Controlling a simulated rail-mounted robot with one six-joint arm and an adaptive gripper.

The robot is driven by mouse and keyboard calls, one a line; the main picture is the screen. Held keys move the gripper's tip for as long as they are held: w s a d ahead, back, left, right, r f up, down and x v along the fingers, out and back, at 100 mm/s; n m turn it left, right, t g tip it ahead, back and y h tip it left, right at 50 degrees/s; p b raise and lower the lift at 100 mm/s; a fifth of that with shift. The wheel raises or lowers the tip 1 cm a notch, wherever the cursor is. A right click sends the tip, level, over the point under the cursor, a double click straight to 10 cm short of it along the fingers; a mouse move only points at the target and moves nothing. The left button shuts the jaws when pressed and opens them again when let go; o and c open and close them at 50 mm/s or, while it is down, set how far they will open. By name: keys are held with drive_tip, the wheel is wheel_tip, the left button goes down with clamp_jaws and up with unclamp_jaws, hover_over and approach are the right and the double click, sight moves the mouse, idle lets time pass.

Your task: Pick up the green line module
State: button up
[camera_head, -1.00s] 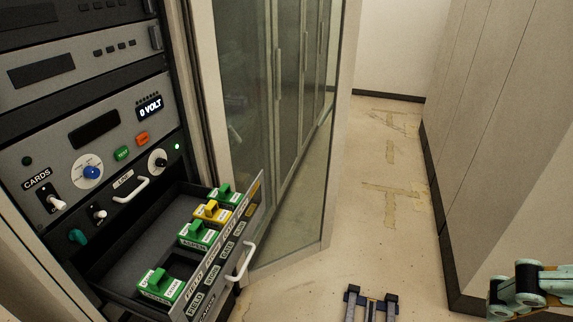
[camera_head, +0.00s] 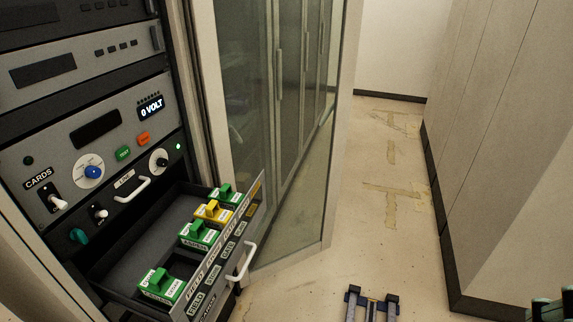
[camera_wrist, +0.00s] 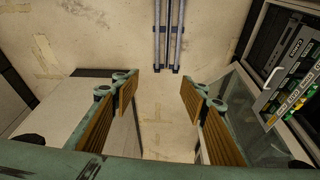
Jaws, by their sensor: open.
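Three green modules sit in the pulled-out drawer in the head view: one near the front (camera_head: 161,286), one in the middle (camera_head: 200,236) and one at the far end (camera_head: 223,195). Their small labels are too blurred to tell which is the line module. A yellow module (camera_head: 213,212) sits between the middle and far green ones. The drawer with the modules also shows at the right edge of the wrist view (camera_wrist: 271,98). My gripper (camera_wrist: 160,88) is open and empty in the wrist view, over bare floor, well away from the drawer.
The drawer (camera_head: 148,232) juts from the rack, with a white handle (camera_head: 242,263) on its front. A glass cabinet door (camera_head: 290,150) stands open beside it. The floor aisle (camera_head: 385,215) is clear apart from rails (camera_head: 371,305). Pale cabinets (camera_head: 490,170) line the right side.

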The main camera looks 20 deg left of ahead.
drive_tip(key=shift+c, duration=0.4)
drive_tip(key=w+a+f+n+g, duration=0.25)
drive_tip(key=w+a, duration=0.35)
drive_tip(key=w, duration=0.3)
drive_tip(key=w+a+f+n+g, duration=0.1)
drive_tip(key=w+a+n, duration=0.2)
drive_tip(key=w+a, duration=0.45)
drive_tip(key=w+a+f+n+g, duration=0.1)
drive_tip(key=w+a+f+n, duration=0.2)
drive_tip(key=w+a+f, duration=0.45)
drive_tip(key=w+a+f+n+g, duration=0.2)
drive_tip(key=w+a+f, duration=0.25)
drive_tip(key=a, duration=0.55)
drive_tip(key=w+a+r+n+t+p, duration=0.1)
drive_tip(key=a+n+p, duration=0.3)
drive_tip(key=a, duration=1.5)
drive_tip(key=w+a+n+t+p, duration=0.1)
drive_tip(key=a+n+p, duration=0.4)
drive_tip(key=a, duration=1.4)
drive_tip(key=shift+w+r, duration=0.15)
drive_tip(key=shift+r, duration=0.2)
drive_tip(key=shift+t, duration=0.25)
